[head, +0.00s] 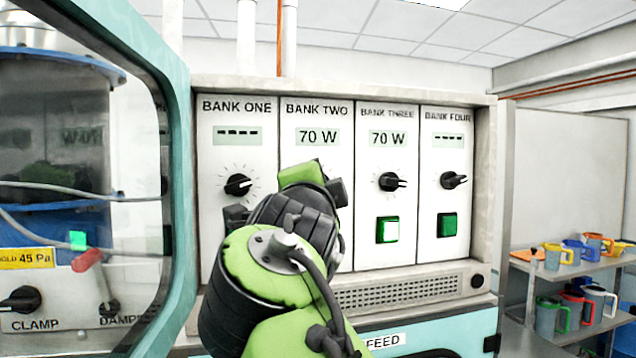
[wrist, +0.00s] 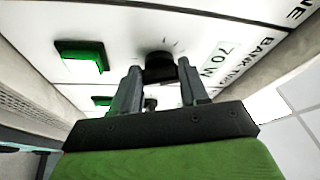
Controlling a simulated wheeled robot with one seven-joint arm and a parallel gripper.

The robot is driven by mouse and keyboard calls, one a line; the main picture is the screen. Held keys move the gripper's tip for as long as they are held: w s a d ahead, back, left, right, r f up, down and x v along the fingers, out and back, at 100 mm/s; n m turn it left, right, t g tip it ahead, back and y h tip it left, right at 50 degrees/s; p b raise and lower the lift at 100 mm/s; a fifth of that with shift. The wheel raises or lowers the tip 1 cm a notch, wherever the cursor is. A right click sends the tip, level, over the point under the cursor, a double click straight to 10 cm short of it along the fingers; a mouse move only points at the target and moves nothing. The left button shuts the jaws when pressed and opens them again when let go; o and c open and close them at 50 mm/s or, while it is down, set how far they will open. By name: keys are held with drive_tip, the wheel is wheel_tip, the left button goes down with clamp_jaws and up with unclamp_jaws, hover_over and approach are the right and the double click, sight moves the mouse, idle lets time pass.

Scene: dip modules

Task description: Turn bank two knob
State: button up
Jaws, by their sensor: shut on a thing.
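The BANK TWO panel (head: 318,112) is on the wall unit, and its display (head: 318,137) reads 70 W. Its knob is hidden behind my gripper (head: 312,180) in the head view. In the wrist view the dark bank two knob (wrist: 157,62) sits between the two fingers of my gripper (wrist: 159,72), which is shut on it. The display beside it reads 70 W in the wrist view (wrist: 218,62). A green button (wrist: 82,58) sits on the same panel.
Bank one's knob (head: 238,184) is just left of my gripper; bank three's knob (head: 391,181) and bank four's knob (head: 453,180) are to the right. A teal-framed chamber door (head: 178,130) stands close on the left. Shelves with jugs (head: 552,257) are far right.

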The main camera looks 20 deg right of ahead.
idle(0.4)
drive_tip(key=o, duration=1.1)
drive_tip(key=shift+w, duration=0.1)
drive_tip(key=shift+c, duration=0.2)
drive_tip(key=b+v, duration=0.2)
drive_tip(key=v, duration=1)
